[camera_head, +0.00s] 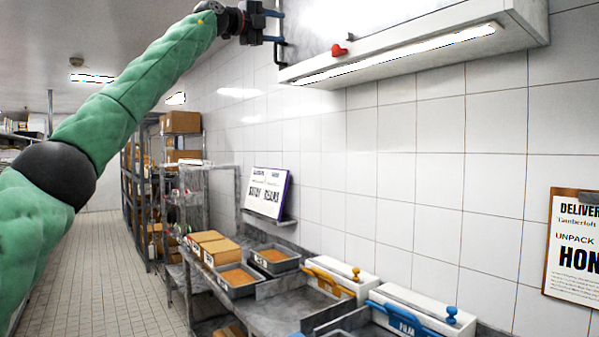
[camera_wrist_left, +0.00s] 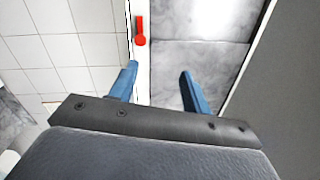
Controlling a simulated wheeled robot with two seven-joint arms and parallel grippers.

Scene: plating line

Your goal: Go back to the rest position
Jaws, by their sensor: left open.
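My left arm, in a green sleeve, reaches up and across from the left in the head view. My left gripper (camera_head: 280,28) is high up by the left end of the white wall hood. In the left wrist view its two blue fingers (camera_wrist_left: 160,85) are spread apart with nothing between them. A red knob (camera_head: 338,50) on the hood is to the right of the gripper; it also shows in the left wrist view (camera_wrist_left: 141,30), beyond the fingers and apart from them. My right gripper is in neither view.
The white hood (camera_head: 400,55) juts from the tiled wall, close to my left gripper. Below, a metal counter (camera_head: 285,312) carries trays (camera_head: 238,290), boxes (camera_head: 220,250) and dispensers with yellow and blue handles. Shelving (camera_head: 165,200) stands at the back left. The floor aisle (camera_head: 100,270) is clear.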

